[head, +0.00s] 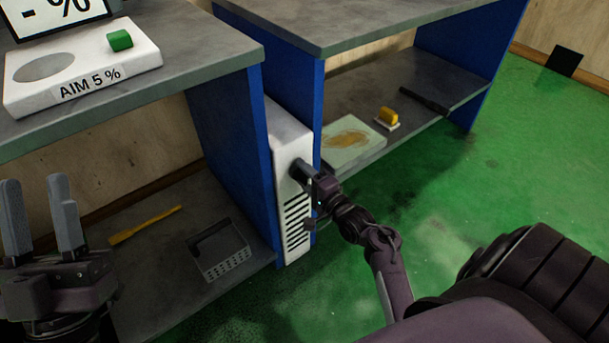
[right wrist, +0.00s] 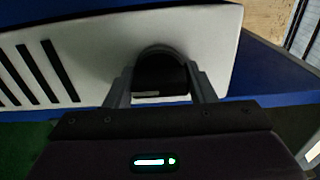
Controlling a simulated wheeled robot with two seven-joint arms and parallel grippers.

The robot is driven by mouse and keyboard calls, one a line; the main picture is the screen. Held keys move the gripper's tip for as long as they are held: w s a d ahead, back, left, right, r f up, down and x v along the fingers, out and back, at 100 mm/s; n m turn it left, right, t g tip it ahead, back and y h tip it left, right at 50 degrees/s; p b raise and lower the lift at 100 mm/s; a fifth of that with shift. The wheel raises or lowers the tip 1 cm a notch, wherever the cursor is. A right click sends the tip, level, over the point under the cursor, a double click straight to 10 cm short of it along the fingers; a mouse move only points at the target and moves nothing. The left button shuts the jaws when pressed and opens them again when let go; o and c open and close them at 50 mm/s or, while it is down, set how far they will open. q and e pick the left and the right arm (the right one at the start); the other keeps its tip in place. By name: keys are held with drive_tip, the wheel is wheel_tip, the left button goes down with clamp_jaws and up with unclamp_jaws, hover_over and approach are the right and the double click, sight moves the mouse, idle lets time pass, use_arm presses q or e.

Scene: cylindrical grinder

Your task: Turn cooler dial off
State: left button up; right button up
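The cooler (head: 285,134) is a tall, narrow white box with dark vent slots, standing between the two blue-sided tables. It also shows in the right wrist view (right wrist: 90,60). Its dark round dial (right wrist: 160,75) sticks out of the white front, with a small pale mark on the side facing me. My right gripper (head: 308,172) is at the dial. In the right wrist view, its two fingers (right wrist: 161,85) lie along both sides of the dial with no clear gap. In the head view the gripper partly hides the dial. My left gripper (head: 42,215) is open and empty at the lower left.
A white scale marked "AIM 5 %" (head: 140,62) with a green block (head: 120,40) stands on the left tabletop. A stained tray (head: 350,142) and yellow brush (head: 388,117) are on the right shelf.

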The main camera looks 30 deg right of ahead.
drive_tip(key=c, duration=0.4)
